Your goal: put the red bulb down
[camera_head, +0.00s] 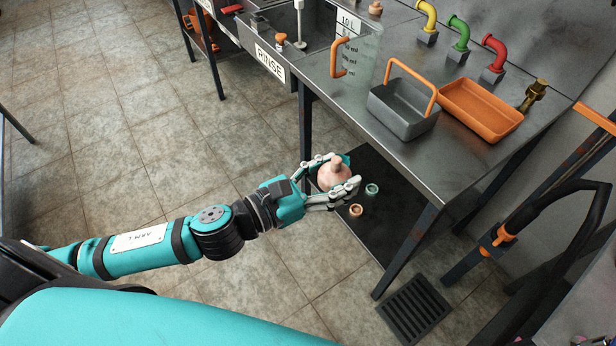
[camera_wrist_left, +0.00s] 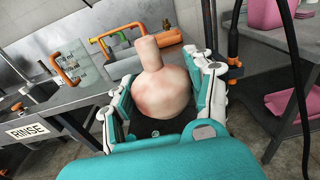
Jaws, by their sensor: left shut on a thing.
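A bulb (camera_head: 334,176) with a round body and a short neck is in my left gripper (camera_head: 343,170). It looks pale pink, with faint redder patches, rather than plain red. In the left wrist view the bulb (camera_wrist_left: 160,97) sits between the two fingers, neck up and slightly tilted. My left gripper (camera_wrist_left: 165,95) is shut around its sides. In the head view the gripper is in front of the steel bench (camera_head: 425,160), beside its front edge. The right gripper is not in view.
The bench carries a grey basket (camera_head: 402,112), an orange tray (camera_head: 480,108), a clear measuring jug (camera_head: 358,58) and yellow, green and red pipe elbows. A brass fitting (camera_head: 533,95) stands near its right end. Bare steel lies in front of the tray. Two small rings show on a dark mat below.

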